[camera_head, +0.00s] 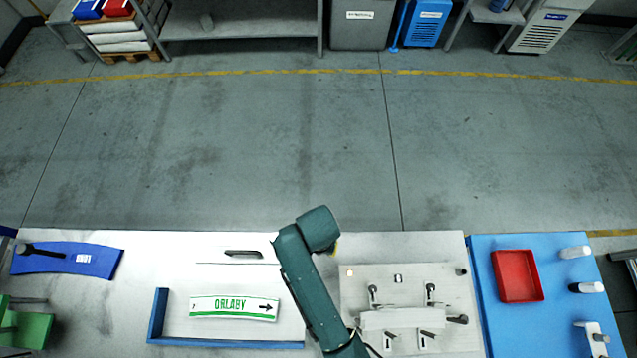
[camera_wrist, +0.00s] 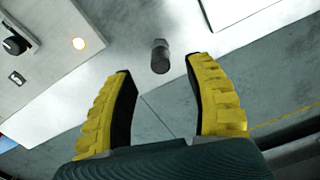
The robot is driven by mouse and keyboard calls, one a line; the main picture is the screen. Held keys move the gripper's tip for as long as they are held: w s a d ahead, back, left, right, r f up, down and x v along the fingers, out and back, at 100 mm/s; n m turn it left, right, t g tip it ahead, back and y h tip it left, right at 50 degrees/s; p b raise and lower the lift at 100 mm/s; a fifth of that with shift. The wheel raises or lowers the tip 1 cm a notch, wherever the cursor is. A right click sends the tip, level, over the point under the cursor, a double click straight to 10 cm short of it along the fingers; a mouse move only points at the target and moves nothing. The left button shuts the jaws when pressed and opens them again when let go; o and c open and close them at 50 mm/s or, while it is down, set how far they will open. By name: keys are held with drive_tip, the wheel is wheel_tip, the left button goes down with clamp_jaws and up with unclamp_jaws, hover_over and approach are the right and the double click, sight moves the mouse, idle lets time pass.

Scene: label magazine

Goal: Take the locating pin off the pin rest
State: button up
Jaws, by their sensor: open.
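A short dark cylinder (camera_wrist: 160,56), which looks like the locating pin, stands on the pale bench top near its edge in the wrist view. I cannot make out a separate pin rest under it. My gripper (camera_wrist: 157,66) is open, with its yellow ribbed fingers apart. The cylinder shows between and just beyond the fingertips, not visibly gripped.
Right of my arm is a grey fixture plate (camera_head: 370,338) with clamps and a lit button (camera_head: 350,272). A curved ORLABY label plate (camera_head: 234,307) lies inside a blue corner frame (camera_head: 157,316). A red tray (camera_head: 517,276) sits on a blue surface at right. A handled plate (camera_head: 243,253) lies left.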

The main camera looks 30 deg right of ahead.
wheel_tip(320, 180, down, 6)
drive_tip(key=shift+f, duration=0.2)
clamp_jaws()
unclamp_jaws()
drive_tip(key=shift+r, duration=0.1)
